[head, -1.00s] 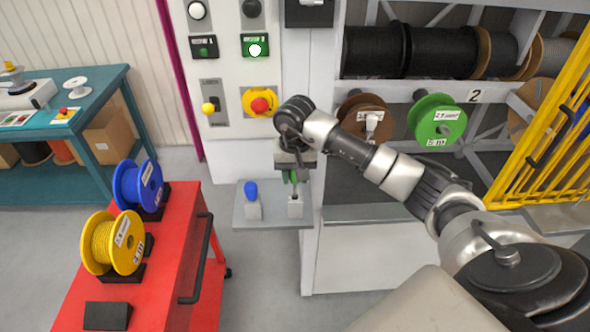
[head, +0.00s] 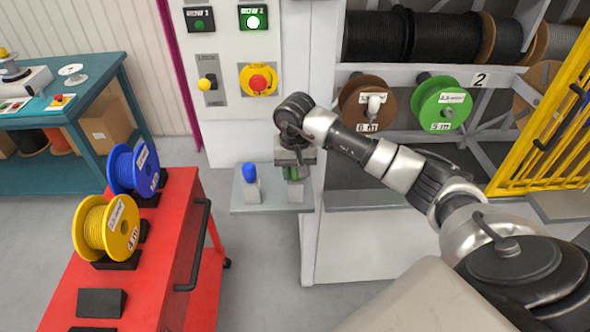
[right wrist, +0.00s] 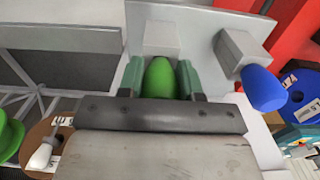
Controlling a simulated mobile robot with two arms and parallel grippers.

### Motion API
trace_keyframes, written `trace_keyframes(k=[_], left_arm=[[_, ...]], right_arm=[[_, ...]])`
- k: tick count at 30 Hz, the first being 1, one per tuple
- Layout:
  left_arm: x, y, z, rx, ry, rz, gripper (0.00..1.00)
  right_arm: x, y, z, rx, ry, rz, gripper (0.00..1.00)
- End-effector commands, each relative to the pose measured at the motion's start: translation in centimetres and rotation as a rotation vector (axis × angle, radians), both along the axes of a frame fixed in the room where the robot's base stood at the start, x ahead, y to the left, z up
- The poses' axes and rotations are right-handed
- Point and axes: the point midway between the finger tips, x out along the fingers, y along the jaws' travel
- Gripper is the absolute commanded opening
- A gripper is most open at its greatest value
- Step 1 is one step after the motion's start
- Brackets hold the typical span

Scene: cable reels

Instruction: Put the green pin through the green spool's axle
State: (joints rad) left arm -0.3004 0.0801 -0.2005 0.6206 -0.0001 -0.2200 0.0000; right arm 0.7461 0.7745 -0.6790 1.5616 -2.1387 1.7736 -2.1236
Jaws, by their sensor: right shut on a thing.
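The green pin (right wrist: 159,78) stands over a grey block on a small shelf, between the fingers of my right gripper (right wrist: 160,82). In the head view my right gripper (head: 293,172) points down at the shelf and is shut on the pin, which is mostly hidden there. My left gripper is not in view.
A blue pin (head: 250,172) stands in its block on the shelf (head: 270,208), beside the gripper. A brown spool (head: 366,104) hangs left of the green one. A yellow gate (head: 545,125) stands at the right. A red cart (head: 180,240) carries blue and yellow spools.

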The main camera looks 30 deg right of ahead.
Motion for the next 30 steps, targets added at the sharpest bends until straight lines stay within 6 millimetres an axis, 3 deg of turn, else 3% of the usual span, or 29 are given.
trace_keyframes(k=[6,7,12,23,30], left_arm=[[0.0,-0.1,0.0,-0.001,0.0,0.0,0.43],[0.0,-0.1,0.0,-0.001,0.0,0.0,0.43],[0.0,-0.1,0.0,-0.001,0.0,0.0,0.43],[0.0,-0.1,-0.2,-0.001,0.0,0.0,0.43],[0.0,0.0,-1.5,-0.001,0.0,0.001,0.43]], right_arm=[[0.0,0.0,0.0,0.001,-0.001,0.0,0.11],[0.0,0.0,0.0,0.001,-0.001,0.0,0.39],[0.0,0.0,0.0,0.001,-0.001,0.0,0.64],[0.1,0.0,0.6,0.0,-0.004,0.0,0.64],[0.2,-0.1,4.8,-0.001,-0.008,0.0,0.64]])
